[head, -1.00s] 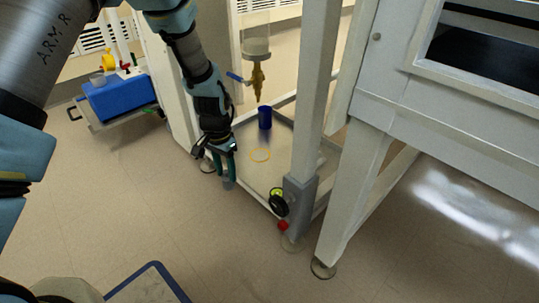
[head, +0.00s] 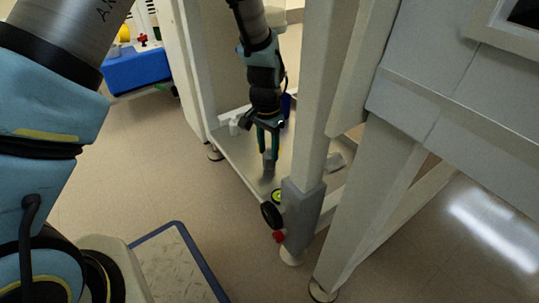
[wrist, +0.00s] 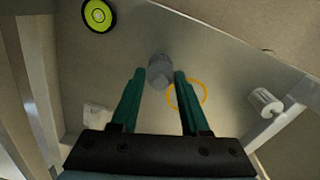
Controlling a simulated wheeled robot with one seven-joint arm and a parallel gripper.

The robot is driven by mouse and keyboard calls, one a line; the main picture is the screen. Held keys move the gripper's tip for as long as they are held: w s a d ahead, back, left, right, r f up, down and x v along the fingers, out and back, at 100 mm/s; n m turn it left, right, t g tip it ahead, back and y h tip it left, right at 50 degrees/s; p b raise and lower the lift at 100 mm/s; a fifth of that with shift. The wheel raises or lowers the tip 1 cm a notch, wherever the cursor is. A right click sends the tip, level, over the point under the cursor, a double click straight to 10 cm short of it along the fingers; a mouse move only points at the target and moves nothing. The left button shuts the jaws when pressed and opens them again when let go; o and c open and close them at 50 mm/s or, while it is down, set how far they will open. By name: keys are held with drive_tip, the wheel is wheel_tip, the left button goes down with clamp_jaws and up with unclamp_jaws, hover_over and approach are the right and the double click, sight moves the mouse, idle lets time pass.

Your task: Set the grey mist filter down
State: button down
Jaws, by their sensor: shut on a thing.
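My gripper (head: 268,152) is over the low shelf (head: 238,153) inside the white frame. It is shut on the grey mist filter (head: 268,166), a small grey cylinder below the fingertips. In the wrist view the filter (wrist: 160,70) shows between the two teal fingertips of my gripper (wrist: 158,74). A yellow ring (wrist: 204,92) marks the shelf just right of the filter, partly behind the right finger. The filter appears beside the ring's middle, not centred on it. I cannot tell whether its underside touches the shelf.
A white cylinder (wrist: 265,103) stands on the shelf. A blue box (head: 137,70) is at left.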

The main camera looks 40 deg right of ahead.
sight(267, 149)
drive_tip(key=shift+f, duration=0.55)
drive_tip(key=shift+r, duration=0.15)
drive_tip(key=shift+c, duration=2)
unclamp_jaws()
wheel_tip(267, 149, up, 8)
drive_tip(key=p, duration=0.4)
drive_tip(key=shift+w+f, duration=0.1)
drive_tip(key=shift+f, duration=0.1)
drive_tip(key=shift+a+f, duration=0.1)
